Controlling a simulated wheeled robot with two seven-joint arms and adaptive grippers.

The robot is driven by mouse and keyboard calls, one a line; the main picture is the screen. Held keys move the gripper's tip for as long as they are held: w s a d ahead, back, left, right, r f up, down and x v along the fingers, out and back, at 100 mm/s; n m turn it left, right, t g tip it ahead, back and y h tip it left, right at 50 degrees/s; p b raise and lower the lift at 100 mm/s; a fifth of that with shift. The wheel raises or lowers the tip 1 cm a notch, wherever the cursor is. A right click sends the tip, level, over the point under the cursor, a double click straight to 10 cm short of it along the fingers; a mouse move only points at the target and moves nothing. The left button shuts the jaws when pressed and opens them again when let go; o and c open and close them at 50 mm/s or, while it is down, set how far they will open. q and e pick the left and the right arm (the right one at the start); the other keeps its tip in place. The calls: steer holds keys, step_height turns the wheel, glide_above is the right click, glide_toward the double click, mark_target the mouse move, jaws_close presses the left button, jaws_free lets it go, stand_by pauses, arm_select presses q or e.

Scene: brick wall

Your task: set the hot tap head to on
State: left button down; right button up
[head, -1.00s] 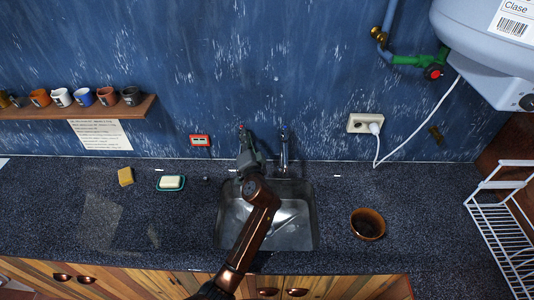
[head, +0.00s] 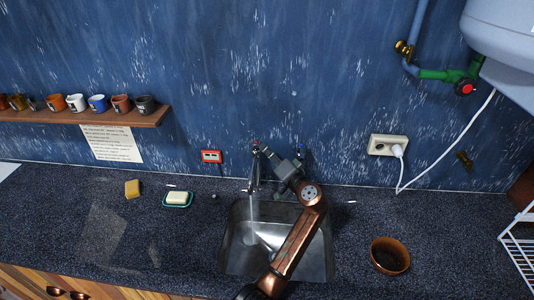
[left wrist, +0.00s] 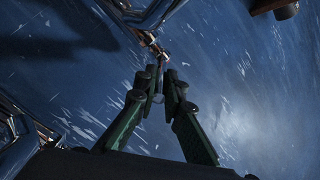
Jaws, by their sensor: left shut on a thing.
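The hot tap (head: 254,178), marked red at its top, stands at the back left of the sink. A stream of water (head: 251,207) runs from its spout into the sink (head: 228,262). My left gripper (head: 267,152) reaches in from the right of the hot tap and is shut on its head (head: 258,146). In the left wrist view the fingertips (left wrist: 160,84) are close together, and the exact contact is too dark to tell. The cold tap (head: 301,152), marked blue, is partly hidden behind my arm. My right gripper is out of view.
A brown bowl (head: 389,256) stands on the counter right of the sink. A soap dish (head: 177,199) and a sponge (head: 132,189) lie to the left. A white plug (head: 397,151) with a cable is in the wall socket. A white rack (head: 520,252) stands at the far right.

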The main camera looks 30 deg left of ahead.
arm_select(q)
steer(key=c, duration=2)
jaws_free()
steer(key=v, duration=1.2)
